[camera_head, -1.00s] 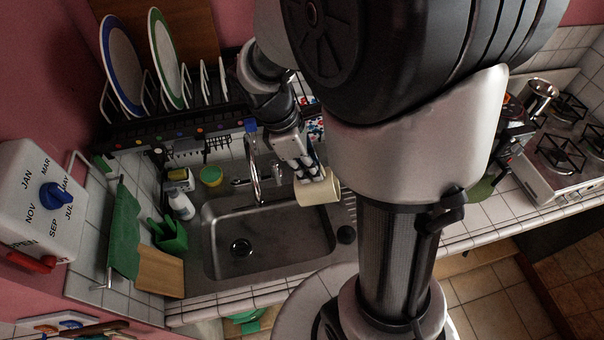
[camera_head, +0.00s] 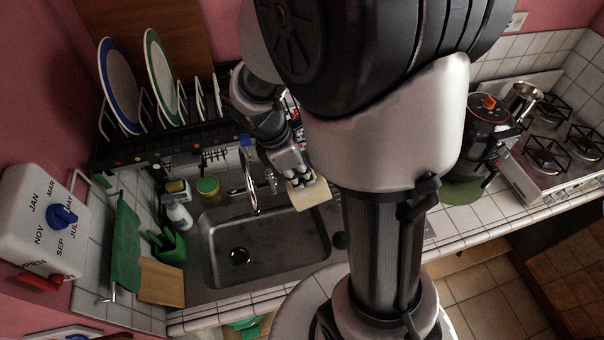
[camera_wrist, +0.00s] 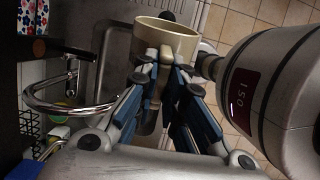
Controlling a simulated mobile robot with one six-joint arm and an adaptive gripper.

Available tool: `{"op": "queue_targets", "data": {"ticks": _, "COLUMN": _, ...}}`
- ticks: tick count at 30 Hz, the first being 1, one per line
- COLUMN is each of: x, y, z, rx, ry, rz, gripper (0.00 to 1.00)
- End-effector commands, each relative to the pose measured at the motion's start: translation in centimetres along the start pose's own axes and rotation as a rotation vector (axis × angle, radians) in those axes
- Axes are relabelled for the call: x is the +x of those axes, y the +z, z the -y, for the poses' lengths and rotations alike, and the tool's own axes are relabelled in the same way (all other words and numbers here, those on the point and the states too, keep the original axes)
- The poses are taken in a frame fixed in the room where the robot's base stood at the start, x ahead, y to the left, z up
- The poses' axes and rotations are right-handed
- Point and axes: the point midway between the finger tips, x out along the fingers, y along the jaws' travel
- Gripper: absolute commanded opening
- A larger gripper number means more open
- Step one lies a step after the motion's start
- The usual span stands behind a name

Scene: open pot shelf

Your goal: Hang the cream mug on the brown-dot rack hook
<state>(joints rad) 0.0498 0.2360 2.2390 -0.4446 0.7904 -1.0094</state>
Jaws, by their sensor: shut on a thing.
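My gripper (camera_head: 299,178) is shut on the cream mug (camera_head: 311,195) and holds it above the right side of the sink. In the wrist view the mug (camera_wrist: 166,36) sits between the fingertips of my gripper (camera_wrist: 163,68), with its opening facing up and away. The dots are too small for me to tell the brown one surely. My gripper is to the right of and below that row.
The chrome tap (camera_head: 249,185) rises just left of the mug and also shows in the wrist view (camera_wrist: 62,105). Plates (camera_head: 119,85) stand on the rack. A green cloth (camera_head: 126,250), a white bottle (camera_head: 177,213) and a sponge are left of the sink (camera_head: 262,250). A dark pot (camera_head: 487,125) stands right.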

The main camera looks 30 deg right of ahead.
Motion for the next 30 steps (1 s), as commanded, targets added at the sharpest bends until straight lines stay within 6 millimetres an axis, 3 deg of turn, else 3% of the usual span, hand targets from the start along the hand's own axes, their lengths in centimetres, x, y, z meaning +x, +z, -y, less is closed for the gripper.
{"op": "queue_targets", "data": {"ticks": 16, "x": 0.4, "y": -0.1, "z": -5.0, "rx": 0.003, "ry": -0.001, "rz": 0.0, "gripper": 0.0}}
{"op": "queue_targets", "data": {"ticks": 30, "x": 0.3, "y": -0.1, "z": -5.6, "rx": 0.003, "ry": 0.004, "rz": -0.001, "gripper": 0.0}}
